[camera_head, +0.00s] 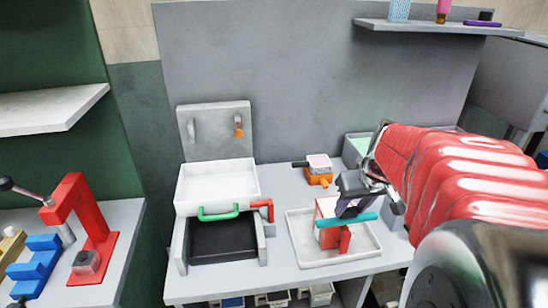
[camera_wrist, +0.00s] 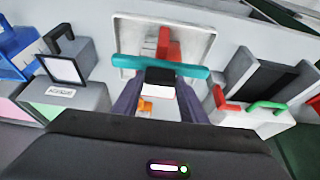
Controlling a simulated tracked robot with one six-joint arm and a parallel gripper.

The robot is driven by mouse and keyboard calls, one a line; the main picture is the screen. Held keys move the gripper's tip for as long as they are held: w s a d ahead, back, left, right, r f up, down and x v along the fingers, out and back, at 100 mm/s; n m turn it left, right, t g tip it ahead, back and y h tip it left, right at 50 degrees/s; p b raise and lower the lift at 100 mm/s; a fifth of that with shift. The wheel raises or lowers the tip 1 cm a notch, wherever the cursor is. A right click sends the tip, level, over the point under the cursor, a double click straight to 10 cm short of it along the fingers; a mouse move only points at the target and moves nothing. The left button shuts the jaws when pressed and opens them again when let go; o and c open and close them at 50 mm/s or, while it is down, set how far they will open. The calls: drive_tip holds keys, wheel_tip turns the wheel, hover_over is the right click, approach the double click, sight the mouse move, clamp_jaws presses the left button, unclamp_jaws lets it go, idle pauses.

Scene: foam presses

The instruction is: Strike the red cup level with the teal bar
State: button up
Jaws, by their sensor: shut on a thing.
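The red cup (camera_head: 326,238) stands in a shallow white tray (camera_head: 373,251) on the bench, with its handle toward the front right and pale material at its top. In the wrist view, part of the cup (camera_wrist: 168,45) shows beyond the bar; the rest is hidden. The teal bar (camera_head: 361,217) lies across the cup's upper part as seen in the head view; I cannot tell whether they touch. My gripper (camera_head: 354,200) is shut on the bar's grip, above the tray. In the wrist view, the bar (camera_wrist: 192,70) spans crosswise just past my dark purple fingers.
A white press (camera_head: 217,186) with a green handle and red lever stands left of the tray. A small orange device (camera_head: 319,178) sits behind it. A grey bin (camera_head: 357,147) stands behind my gripper. A red press (camera_head: 75,195) and blue block (camera_head: 35,265) occupy the left bench.

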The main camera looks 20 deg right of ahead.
drive_tip(key=shift+f, duration=0.4)
drive_tip(key=shift+w, duration=0.15)
drive_tip(key=shift+w+d, duration=1.75)
drive_tip(key=shift+w, duration=4.9)
drive_tip(key=shift+r, duration=2.15)
